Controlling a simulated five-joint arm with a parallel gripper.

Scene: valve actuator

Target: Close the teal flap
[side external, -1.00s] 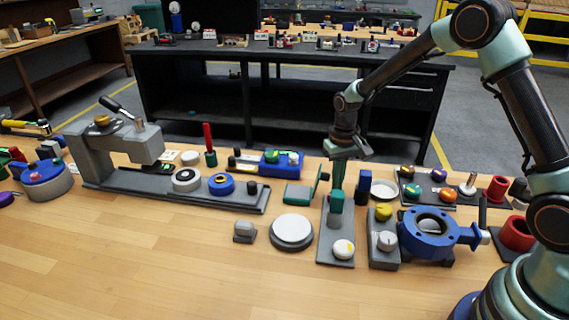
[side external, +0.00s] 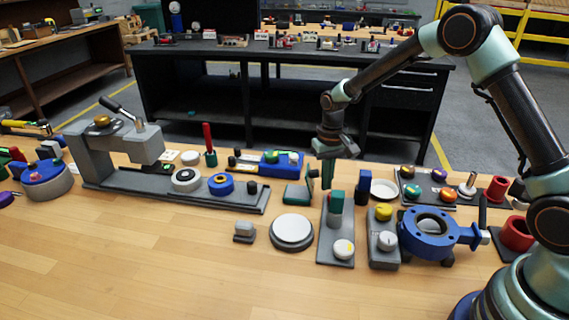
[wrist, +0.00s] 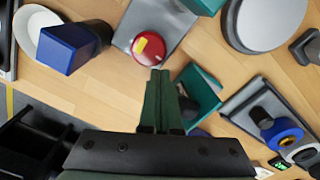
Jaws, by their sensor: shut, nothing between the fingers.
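The teal flap (side external: 311,186) belongs to a small teal box (side external: 296,195) in the middle of the bench. In the side view the flap stands steeply at the box's right end, and its exact angle is hard to tell. My gripper (side external: 327,186) is shut and empty, pointing down just right of the flap. In the wrist view the shut fingers (wrist: 158,75) lie left of the teal flap (wrist: 203,90), with a dark round part between them. Whether the fingers touch it cannot be told.
A grey plate with a teal block (side external: 336,202) and a white knob (side external: 343,249) stands in front of my gripper. A blue block (side external: 364,183) and a white dish (side external: 384,188) are to the right. A round grey disc (side external: 291,230) sits in front. The bench's front left is clear.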

